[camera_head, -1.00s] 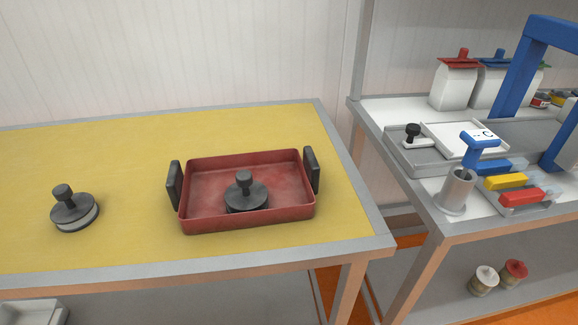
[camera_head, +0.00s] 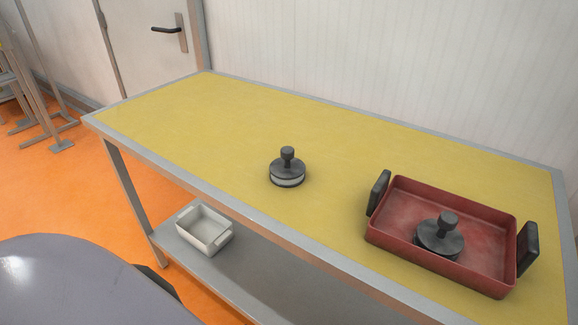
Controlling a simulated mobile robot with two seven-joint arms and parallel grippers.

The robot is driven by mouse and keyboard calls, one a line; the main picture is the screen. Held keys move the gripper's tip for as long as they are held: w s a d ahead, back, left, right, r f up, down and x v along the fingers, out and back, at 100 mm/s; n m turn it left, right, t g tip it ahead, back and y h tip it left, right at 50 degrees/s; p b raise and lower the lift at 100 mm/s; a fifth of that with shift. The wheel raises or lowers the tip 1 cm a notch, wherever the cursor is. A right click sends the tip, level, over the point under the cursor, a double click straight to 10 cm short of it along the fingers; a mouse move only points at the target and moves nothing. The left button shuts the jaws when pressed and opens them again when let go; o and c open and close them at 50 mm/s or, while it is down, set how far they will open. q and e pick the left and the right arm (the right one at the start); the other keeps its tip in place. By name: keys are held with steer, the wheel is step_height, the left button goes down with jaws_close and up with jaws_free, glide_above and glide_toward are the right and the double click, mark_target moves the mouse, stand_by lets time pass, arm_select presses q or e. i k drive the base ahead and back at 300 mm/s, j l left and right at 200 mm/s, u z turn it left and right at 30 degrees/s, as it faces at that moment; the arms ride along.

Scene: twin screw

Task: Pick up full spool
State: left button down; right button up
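A spool (camera_head: 288,168) stands upright on the yellow table top, left of the red tray. It has black discs, a black knob on top and a pale band between the discs. A second black knobbed spool (camera_head: 440,234) stands inside the red tray (camera_head: 381,242); I see no pale band on it, though its lower part is hard to make out. Neither of my grippers is in view.
The yellow table (camera_head: 190,120) has a grey rim and is clear on its left half. The red tray has black upright handles. A white bin (camera_head: 204,230) sits on the shelf below. A door (camera_head: 150,40) and orange floor (camera_head: 50,190) lie at the left.

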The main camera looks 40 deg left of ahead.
mark_target(287, 171)
steer(key=k+j+u, duration=0.15)
steer(key=u, duration=0.25)
steer(key=k+j+u, duration=0.1)
steer(key=u, duration=0.25)
